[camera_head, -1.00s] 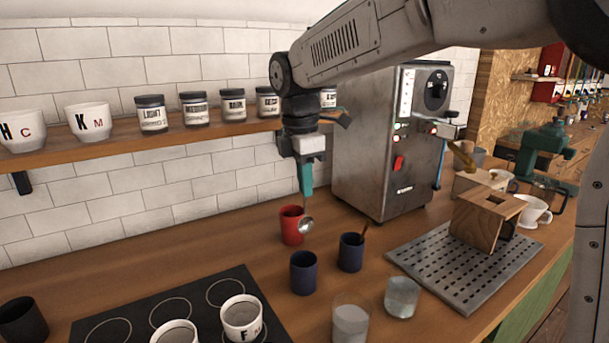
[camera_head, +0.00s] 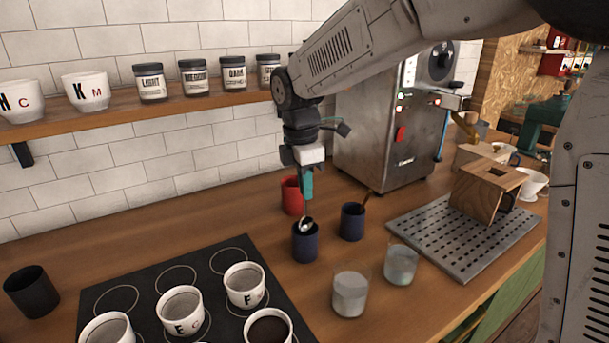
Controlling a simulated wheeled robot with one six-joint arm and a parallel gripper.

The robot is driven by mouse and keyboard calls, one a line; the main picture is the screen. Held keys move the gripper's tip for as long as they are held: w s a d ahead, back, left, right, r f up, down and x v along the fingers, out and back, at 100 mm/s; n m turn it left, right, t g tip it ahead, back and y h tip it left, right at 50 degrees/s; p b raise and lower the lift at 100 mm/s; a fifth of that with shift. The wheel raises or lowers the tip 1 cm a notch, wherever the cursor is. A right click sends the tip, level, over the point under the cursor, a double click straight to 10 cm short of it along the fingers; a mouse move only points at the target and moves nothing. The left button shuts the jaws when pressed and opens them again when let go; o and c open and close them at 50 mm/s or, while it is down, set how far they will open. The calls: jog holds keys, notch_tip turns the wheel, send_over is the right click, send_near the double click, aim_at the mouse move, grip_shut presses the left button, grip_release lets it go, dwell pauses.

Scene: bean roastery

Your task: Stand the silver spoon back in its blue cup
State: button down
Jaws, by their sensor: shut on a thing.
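My gripper (camera_head: 307,190), with teal fingers, points down and is shut on the silver spoon (camera_head: 306,224). The spoon's shiny bowl is the lower end, and its handle is mostly hidden by the fingers. The bowl shows at the mouth of the nearer blue cup (camera_head: 305,246), which stands upright on the counter. I cannot tell whether the bowl is just above the rim or slightly inside. A second blue cup (camera_head: 352,224), to the right, holds a brown stick-like handle. A red cup (camera_head: 290,197) stands behind my gripper, partly hidden by it.
Two glasses (camera_head: 349,292) (camera_head: 401,266) stand in front of the blue cups. White cups (camera_head: 245,288) stand on a black hob (camera_head: 215,272) at left. A drip tray (camera_head: 440,240) with a wooden box is at right. A steel machine (camera_head: 380,135) stands behind.

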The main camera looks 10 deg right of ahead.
aim_at(305, 216)
jog(key=shift+f, duration=2)
jog(key=c, duration=1.5)
grip_release()
jog(key=r, duration=0.7)
jog(key=shift+a+r, duration=0.25)
jog(key=shift+r, duration=0.1)
